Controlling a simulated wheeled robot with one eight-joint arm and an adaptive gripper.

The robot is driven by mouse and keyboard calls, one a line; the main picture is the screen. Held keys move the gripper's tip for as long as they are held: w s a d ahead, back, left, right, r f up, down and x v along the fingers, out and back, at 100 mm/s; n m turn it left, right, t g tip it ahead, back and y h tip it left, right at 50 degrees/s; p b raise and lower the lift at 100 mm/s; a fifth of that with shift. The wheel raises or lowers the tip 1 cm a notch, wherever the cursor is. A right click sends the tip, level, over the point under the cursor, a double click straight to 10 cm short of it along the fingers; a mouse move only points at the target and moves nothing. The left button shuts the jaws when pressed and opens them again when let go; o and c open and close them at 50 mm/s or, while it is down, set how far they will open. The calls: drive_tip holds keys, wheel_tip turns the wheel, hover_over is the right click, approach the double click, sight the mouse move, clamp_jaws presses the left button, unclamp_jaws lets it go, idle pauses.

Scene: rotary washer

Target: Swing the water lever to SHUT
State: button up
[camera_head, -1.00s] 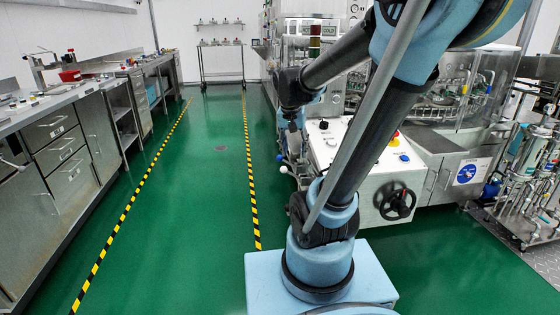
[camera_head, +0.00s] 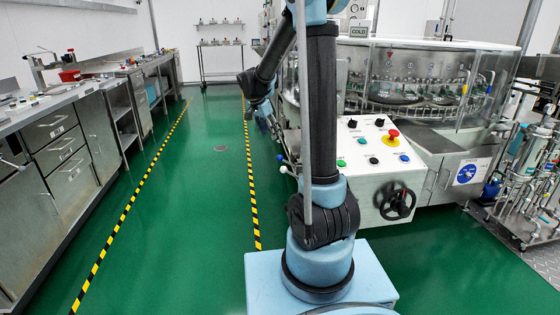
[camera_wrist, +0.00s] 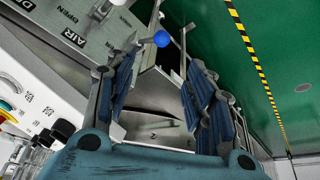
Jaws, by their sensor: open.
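A lever with a blue ball knob (camera_wrist: 161,38) shows in the wrist view, just beyond my left-hand fingertip, beside a grey panel (camera_wrist: 75,45) marked AIR and OPEN. I cannot read a WATER or SHUT label, so I cannot confirm that this is the water lever. A blue knob (camera_head: 280,157) also shows on the machine's left side in the head view. My gripper (camera_wrist: 163,80) is open, with its two ribbed fingers apart and nothing seen between them. In the head view my gripper is small and partly hidden near the machine's left side.
The white control box (camera_head: 375,165) carries a red stop button (camera_head: 393,134) and a black handwheel (camera_head: 397,202). The glazed rotary washer (camera_head: 420,85) stands behind it. Steel benches (camera_head: 60,150) line the left wall. The green floor (camera_head: 200,200) between is clear.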

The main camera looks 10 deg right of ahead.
sight(280, 158)
drive_tip(key=x, duration=1.7)
drive_tip(key=shift+w+f, duration=0.15)
drive_tip(key=shift+f, duration=0.15)
clamp_jaws()
drive_tip(key=shift+d, duration=0.2)
drive_tip(key=shift+w, duration=0.1)
